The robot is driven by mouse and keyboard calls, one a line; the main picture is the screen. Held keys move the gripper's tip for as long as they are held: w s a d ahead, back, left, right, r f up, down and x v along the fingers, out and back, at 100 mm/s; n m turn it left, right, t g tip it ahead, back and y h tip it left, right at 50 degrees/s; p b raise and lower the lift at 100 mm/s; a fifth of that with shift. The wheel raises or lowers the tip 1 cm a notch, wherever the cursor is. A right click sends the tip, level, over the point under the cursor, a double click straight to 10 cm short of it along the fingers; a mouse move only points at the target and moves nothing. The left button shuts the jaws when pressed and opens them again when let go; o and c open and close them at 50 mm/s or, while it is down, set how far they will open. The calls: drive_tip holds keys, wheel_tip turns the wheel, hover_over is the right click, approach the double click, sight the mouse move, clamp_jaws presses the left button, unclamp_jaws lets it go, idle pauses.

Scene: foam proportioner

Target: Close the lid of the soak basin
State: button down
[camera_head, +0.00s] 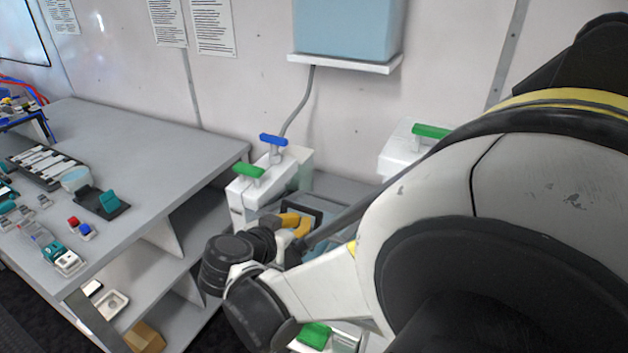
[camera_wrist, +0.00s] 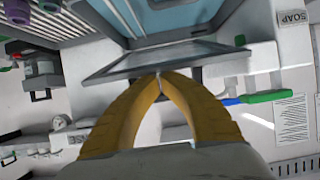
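My gripper (camera_wrist: 160,78) has two yellow fingers that meet at their tips, with nothing visible between them. The tips are right at the edge of a dark-framed panel (camera_wrist: 115,68), which looks like the lid; I cannot tell whether they touch it. The panel stands tilted over a pale blue area (camera_wrist: 170,18), probably the basin. In the head view the yellow fingers (camera_head: 297,223) are beside the dark-framed lid (camera_head: 326,207), in front of the white dispenser blocks. My arm hides most of the basin there.
A green handle (camera_head: 249,170) and a blue handle (camera_head: 273,139) top the white block near the lid. Another green handle (camera_head: 431,131) is farther right. A grey bench (camera_head: 150,150) with small parts stands left. A blue tank (camera_head: 348,28) hangs on the wall.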

wheel_tip(320, 180, down, 10)
drive_tip(key=s+a+b, duration=0.1)
drive_tip(key=s+b, duration=0.1)
drive_tip(key=b, duration=0.5)
drive_tip(key=shift+s+f, duration=0.25)
drive_tip(key=shift+s, duration=0.05)
drive_tip(key=shift+f, duration=0.15)
